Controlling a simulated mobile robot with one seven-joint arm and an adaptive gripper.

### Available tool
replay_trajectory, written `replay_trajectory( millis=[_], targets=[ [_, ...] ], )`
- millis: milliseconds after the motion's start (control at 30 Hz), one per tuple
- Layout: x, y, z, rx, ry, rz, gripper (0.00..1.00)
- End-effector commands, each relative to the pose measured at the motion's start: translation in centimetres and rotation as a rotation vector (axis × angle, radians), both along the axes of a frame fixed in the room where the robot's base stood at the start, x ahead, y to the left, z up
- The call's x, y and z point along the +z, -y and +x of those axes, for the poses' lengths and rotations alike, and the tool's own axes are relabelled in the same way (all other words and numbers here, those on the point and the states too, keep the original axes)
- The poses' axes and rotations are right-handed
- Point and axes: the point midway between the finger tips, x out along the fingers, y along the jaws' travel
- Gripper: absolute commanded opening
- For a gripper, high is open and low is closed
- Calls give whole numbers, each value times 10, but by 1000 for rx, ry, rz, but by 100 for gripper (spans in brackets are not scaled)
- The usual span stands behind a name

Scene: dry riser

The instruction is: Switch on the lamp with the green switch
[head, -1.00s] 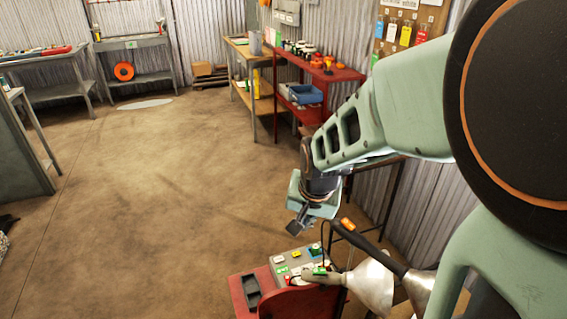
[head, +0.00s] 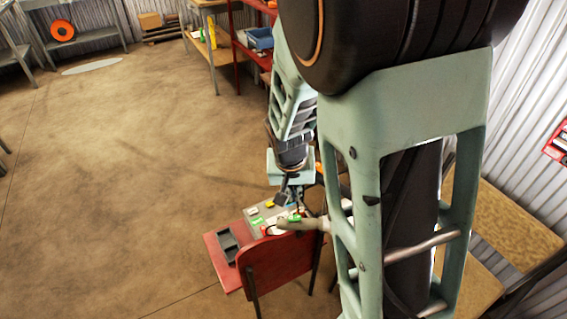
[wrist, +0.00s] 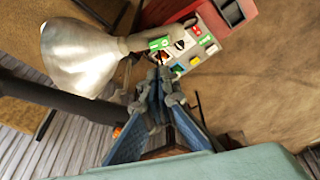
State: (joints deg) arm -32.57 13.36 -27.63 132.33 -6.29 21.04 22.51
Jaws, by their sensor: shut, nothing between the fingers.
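The lamp's metal shade (wrist: 80,55) fills the upper left of the wrist view. A green switch (wrist: 160,43) sits at the end of its neck; it also shows in the head view (head: 294,218). Beside it a grey panel (wrist: 183,52) carries several small coloured blocks, among them a green one (wrist: 205,41), a yellow one (wrist: 195,61) and red ones. My gripper (wrist: 164,82) is shut and empty, close to the panel's near edge in the wrist view. I cannot tell whether it touches anything. My arm hides most of the lamp in the head view.
The panel and a dark tray (head: 228,243) rest on a red surface, with a red chair back (head: 278,264) in front. A red shelf (head: 243,50) stands behind. A wooden-topped table (head: 515,225) is at the right.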

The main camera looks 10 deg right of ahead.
Motion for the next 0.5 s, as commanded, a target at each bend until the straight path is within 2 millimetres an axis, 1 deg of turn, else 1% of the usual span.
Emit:
replay_trajectory(
  millis=[33,200,367,500],
  targets=[
    [-14,3,2,-3,-4,-2,0],
    [-47,7,11,-5,-4,-1,0],
    [-75,10,19,-4,-4,0,0],
    [-95,14,18,-2,-3,0,0]
  ],
)
